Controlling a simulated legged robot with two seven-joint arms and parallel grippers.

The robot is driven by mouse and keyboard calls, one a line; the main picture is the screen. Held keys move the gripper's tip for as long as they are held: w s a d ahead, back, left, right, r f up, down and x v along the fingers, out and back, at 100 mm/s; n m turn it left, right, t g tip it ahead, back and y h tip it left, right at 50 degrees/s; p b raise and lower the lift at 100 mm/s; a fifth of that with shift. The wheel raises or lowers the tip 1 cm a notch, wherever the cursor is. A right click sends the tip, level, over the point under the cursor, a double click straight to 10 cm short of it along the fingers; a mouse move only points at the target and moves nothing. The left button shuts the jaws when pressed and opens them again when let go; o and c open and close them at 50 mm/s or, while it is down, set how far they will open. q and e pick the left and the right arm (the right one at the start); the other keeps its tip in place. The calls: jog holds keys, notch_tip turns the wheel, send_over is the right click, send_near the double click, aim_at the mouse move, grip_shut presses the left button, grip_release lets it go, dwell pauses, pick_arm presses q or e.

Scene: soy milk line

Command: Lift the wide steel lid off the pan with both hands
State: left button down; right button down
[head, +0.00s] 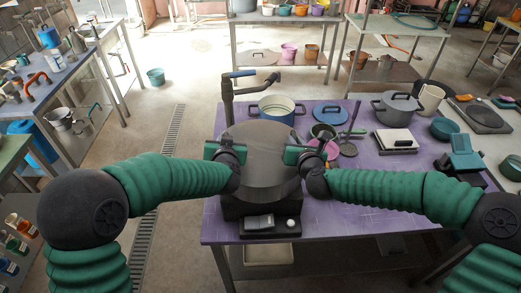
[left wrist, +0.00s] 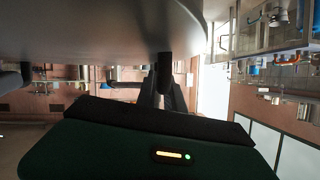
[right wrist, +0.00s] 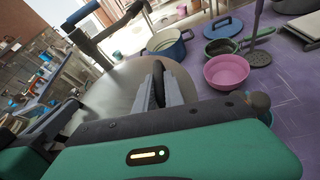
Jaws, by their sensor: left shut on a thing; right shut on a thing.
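The wide steel lid (head: 268,178) is a large round grey disc in the middle of the head view, above a dark burner at the table's left end. My left gripper (head: 240,152) is shut on a dark handle at the lid's left side; the left wrist view shows the lid (left wrist: 100,30) overhead with the handle (left wrist: 165,75) between the fingers. My right gripper (head: 297,155) is shut on the handle at the right side; the right wrist view shows this black handle (right wrist: 158,82) in the fingers. The pan is hidden under the lid, so I cannot tell whether they touch.
A tap-like pipe (head: 228,100) rises behind the lid. A blue pot (head: 271,108), pink bowl (right wrist: 227,72) and grey pot (head: 396,108) stand behind and right.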

pick_arm(q)
jog(key=shift+s+d+f, duration=0.1)
jog(key=shift+d+f, duration=0.05)
jog(key=shift+f, duration=0.15)
pick_arm(e)
jog(key=shift+w+d, duration=0.1)
dwell(0.3)
pick_arm(q)
jog(key=shift+r, duration=0.1)
pick_arm(e)
jog(key=shift+r, duration=0.15)
